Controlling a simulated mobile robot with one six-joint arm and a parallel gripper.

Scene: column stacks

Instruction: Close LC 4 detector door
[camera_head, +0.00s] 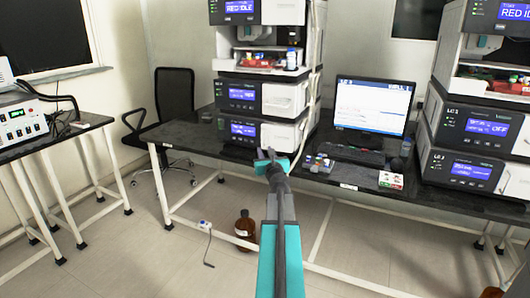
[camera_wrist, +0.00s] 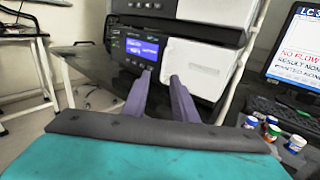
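An instrument stack (camera_head: 262,100) stands on the black bench, with stacked modules that have blue displays and white front panels. Its bottom module (camera_head: 240,130) also shows ahead in the wrist view (camera_wrist: 141,48), with a white front panel (camera_wrist: 195,68) that looks flush. I cannot read a label naming LC 4 or tell which panel is its detector door. My gripper (camera_head: 268,153) is in front of this bottom module. In the wrist view its two grey-purple fingers (camera_wrist: 162,76) are apart with nothing between them; contact with the module is not visible.
A monitor (camera_head: 373,106), keyboard (camera_head: 352,154) and small bottles (camera_head: 318,163) are right of the stack. A second instrument stack (camera_head: 467,150) stands further right. A brown bottle (camera_head: 245,230) is on the floor beneath the bench. A chair (camera_head: 174,95) and another table (camera_head: 60,140) are left.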

